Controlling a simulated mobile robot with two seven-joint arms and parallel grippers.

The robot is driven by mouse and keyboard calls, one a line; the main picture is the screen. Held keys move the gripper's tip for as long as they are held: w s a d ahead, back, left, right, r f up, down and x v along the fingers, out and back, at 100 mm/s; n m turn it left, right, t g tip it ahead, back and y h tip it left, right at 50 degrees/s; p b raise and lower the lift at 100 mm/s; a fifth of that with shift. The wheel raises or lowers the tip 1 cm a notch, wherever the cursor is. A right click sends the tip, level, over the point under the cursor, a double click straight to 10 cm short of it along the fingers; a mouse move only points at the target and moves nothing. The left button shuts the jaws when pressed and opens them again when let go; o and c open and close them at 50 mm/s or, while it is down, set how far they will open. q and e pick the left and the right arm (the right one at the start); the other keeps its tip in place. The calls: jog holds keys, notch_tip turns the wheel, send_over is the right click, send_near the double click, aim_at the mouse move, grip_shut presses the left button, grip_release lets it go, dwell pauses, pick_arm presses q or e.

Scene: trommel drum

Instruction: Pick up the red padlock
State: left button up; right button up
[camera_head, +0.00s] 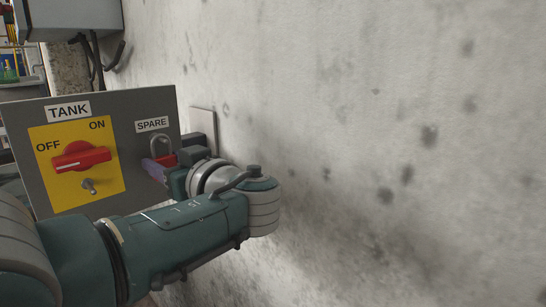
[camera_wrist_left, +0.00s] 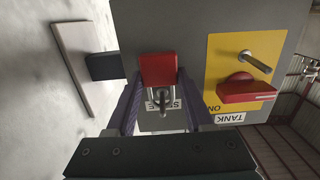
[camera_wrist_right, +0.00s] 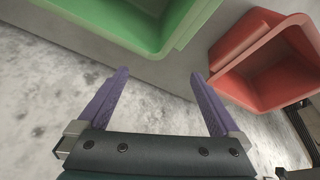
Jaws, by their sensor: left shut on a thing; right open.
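The red padlock (camera_wrist_left: 158,70) is between the purple fingers of my left gripper (camera_wrist_left: 160,78), which is shut on its body. Its grey shackle (camera_wrist_left: 162,98) is at a small metal fitting by the SPARE label on the grey panel; whether it is still hooked there I cannot tell. In the head view the padlock (camera_head: 168,160) shows only partly behind my left gripper (camera_head: 160,166), with the shackle upright above it. My right gripper (camera_wrist_right: 159,73) is open and empty in the right wrist view.
The grey panel (camera_head: 25,120) carries a TANK switch with a red knob (camera_head: 82,157) on a yellow plate (camera_head: 110,180) and a metal peg (camera_head: 88,185). A stained concrete wall (camera_head: 380,110) stands close on the right. A green bin (camera_wrist_right: 150,35) and a red bin (camera_wrist_right: 235,75) are near my right gripper.

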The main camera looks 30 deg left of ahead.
pick_arm(q)
grip_shut()
jog(key=shift+r+p, duration=0.4)
jog(key=shift+r, duration=0.3)
jog(key=shift+d+r, duration=0.15)
jog(key=shift+d, duration=0.15)
jog(key=v, duration=1.7)
jog(key=shift+s+d+f+b, duration=0.15)
jog(key=shift+d+f+b, duration=0.05)
jog(key=shift+f+b, duration=0.25)
jog(key=shift+r, duration=0.4)
